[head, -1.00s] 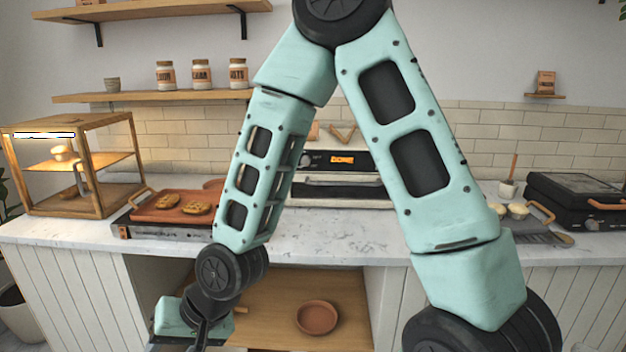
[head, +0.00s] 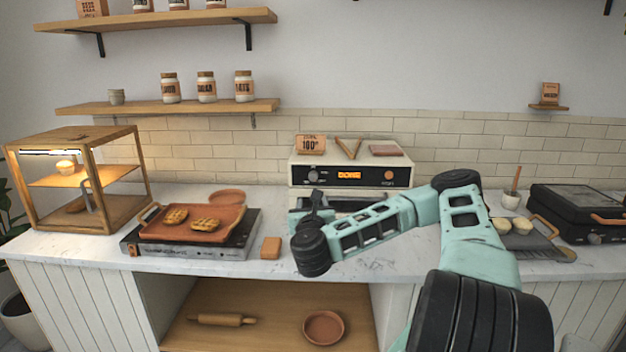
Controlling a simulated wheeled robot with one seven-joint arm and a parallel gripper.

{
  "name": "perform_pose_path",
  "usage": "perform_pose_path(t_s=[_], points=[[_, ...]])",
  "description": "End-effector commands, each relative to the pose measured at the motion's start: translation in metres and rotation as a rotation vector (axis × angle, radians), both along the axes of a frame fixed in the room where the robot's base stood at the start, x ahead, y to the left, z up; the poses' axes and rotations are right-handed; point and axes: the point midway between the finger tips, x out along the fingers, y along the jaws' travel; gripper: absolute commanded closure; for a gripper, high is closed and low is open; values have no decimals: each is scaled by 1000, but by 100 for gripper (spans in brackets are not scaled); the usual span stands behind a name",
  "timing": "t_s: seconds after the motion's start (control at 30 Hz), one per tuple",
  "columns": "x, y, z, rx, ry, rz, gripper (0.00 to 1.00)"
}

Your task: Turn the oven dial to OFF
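The oven (head: 341,172) is a cream box at the back middle of the counter. Its display (head: 349,175) reads "DONE" in orange. A dark dial (head: 312,176) sits at the left of its front panel, and an orange-brown knob (head: 389,174) sits at the right. The dial's pointer setting is too small to read. My gripper (head: 318,196) is in front of the oven's left side, just below the dark dial. Its fingers are small and partly hidden by my wrist, so I cannot tell whether they are open or touching the dial.
A griddle with a terracotta tray (head: 226,235) of pastries stands left of my arm, with a small terracotta block (head: 271,247) beside it. A wooden display case (head: 20,180) is at far left. A black press (head: 577,205) is at right. A sign (head: 310,144) stands on the oven.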

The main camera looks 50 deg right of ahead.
Motion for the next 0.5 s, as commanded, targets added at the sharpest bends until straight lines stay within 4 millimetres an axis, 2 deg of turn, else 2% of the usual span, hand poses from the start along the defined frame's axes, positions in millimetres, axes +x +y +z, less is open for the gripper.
perform_pose_path(t_s=[0.17,0.5], points=[[15,-19,3,-2,0,-6,51],[64,-70,4,-4,2,-1,51]])
